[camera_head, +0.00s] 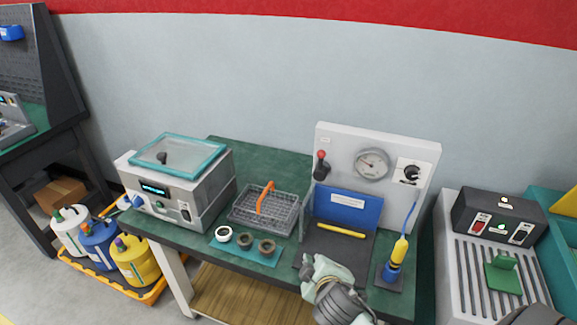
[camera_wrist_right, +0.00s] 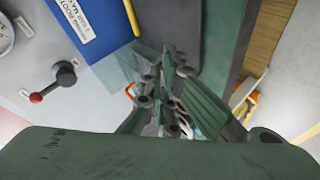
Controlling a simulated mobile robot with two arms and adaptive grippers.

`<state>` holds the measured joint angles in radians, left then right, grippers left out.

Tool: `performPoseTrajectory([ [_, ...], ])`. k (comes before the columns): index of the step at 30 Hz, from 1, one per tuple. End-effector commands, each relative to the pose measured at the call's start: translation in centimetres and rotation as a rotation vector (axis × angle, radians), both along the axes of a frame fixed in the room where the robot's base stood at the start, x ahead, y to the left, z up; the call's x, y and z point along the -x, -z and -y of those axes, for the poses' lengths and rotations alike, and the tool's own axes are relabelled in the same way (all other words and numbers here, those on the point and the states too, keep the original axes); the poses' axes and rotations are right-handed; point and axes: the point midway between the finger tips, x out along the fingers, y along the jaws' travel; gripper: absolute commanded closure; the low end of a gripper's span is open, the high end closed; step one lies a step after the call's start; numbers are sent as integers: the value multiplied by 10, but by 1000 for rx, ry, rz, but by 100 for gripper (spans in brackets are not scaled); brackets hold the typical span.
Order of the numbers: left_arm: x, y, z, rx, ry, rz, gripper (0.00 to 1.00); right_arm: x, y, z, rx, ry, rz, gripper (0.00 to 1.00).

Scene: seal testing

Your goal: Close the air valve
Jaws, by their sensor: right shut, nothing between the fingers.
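A lever with a red ball end and a dark hub (camera_head: 321,166), which looks like the air valve, sits on the white upright panel (camera_head: 338,136), left of the gauge (camera_head: 372,164). The lever stands upright with its red ball on top. It also shows in the right wrist view (camera_wrist_right: 64,75), at the left, clear of the fingers. My right gripper (camera_head: 316,268) is over the front of the bench, below the lever and apart from it. In the right wrist view its green-grey fingers (camera_wrist_right: 166,98) are shut and empty. My left gripper does not show.
A blue plate (camera_head: 347,206) and a yellow bar (camera_head: 341,230) lie below the lever. A black knob (camera_head: 411,174) is right of the gauge. A wire basket (camera_head: 266,212), several rings on a teal mat (camera_head: 262,257) and a yellow-blue tool (camera_head: 396,258) stand nearby.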

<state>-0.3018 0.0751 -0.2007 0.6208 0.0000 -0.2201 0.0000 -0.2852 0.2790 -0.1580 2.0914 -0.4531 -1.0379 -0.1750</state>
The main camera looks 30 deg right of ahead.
Motion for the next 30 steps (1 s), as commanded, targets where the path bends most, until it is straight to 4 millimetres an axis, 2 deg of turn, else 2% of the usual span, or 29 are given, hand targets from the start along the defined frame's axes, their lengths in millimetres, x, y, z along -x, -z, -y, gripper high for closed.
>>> performPoseTrajectory([
  [1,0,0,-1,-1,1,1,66,-23,-21,11,95,-37,60,100],
  [6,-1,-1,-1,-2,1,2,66,-84,-95,31,425,-165,234,100],
  [9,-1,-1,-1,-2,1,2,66,-107,-128,34,585,-222,299,100],
  [12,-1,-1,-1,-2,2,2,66,-119,-148,34,680,-256,333,100],
  [16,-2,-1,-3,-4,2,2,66,-123,-155,34,723,-271,346,100],
  [26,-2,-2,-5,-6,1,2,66,-125,-155,34,720,-270,346,100],
  [30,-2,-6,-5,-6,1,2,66,-137,-157,38,721,-268,346,100],
])
